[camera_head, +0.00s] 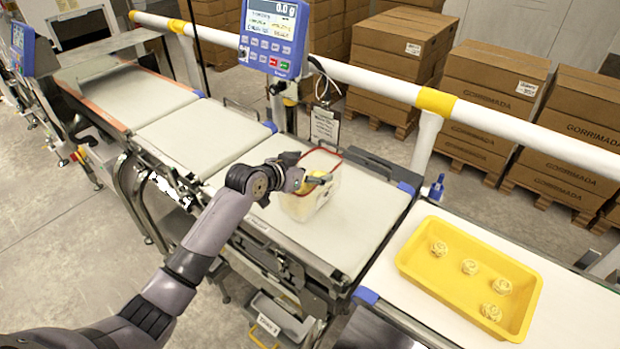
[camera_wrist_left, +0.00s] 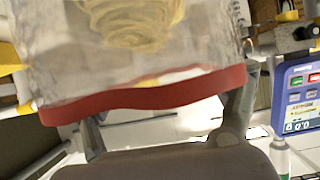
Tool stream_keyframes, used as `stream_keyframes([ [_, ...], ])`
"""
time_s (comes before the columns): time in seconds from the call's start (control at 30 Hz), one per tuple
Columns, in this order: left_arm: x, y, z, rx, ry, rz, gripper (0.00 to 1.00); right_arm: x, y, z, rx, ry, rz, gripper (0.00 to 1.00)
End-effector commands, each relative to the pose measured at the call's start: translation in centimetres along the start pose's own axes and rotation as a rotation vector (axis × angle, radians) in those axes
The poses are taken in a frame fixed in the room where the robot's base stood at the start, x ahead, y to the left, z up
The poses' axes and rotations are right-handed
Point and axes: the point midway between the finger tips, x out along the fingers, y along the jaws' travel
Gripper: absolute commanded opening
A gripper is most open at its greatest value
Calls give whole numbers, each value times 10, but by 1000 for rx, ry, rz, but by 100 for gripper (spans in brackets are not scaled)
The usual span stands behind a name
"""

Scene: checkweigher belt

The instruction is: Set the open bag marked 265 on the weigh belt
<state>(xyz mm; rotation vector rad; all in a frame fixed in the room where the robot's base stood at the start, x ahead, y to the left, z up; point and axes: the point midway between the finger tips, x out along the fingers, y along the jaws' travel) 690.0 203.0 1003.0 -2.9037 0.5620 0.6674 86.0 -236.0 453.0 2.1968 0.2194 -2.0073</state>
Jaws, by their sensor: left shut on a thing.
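The open bag (camera_head: 325,196) is clear, with a red rim and pale yellow pasta inside. It is over the weigh belt (camera_head: 345,237) in the head view; I cannot tell whether its bottom touches the belt. My left gripper (camera_head: 318,181) is shut on the bag near its rim. In the left wrist view, the bag (camera_wrist_left: 70,65) fills the upper part, with its red rim between the gripper's fingers (camera_wrist_left: 160,110). No 265 marking can be read. My right gripper is not in view.
A yellow tray (camera_head: 412,262) with several pasta nests stands on the white surface at right. A blue display (camera_head: 274,36) reading 0.0 g stands behind the belts. A white rail (camera_head: 375,86) runs behind them. More empty belt (camera_head: 203,137) lies to the left.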

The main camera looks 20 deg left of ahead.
Motion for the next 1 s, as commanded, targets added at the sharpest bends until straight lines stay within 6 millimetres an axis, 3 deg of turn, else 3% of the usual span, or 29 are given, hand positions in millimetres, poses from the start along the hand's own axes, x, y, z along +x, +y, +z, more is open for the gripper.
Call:
stream_keyframes([
  [0.2, 14, 1, 29, -2, -3, 0, 22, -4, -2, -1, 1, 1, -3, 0],
  [0.63, 18, 1, 37, 0, -1, 0, 22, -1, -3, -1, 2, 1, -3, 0],
  [0.67, 17, 1, 37, 0, -4, 0, 83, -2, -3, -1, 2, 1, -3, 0],
  [0.9, 17, 1, 37, -1, -4, 0, 99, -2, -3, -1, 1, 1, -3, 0],
  [1.0, 17, 1, 37, 0, -4, 0, 100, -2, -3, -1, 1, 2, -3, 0],
])
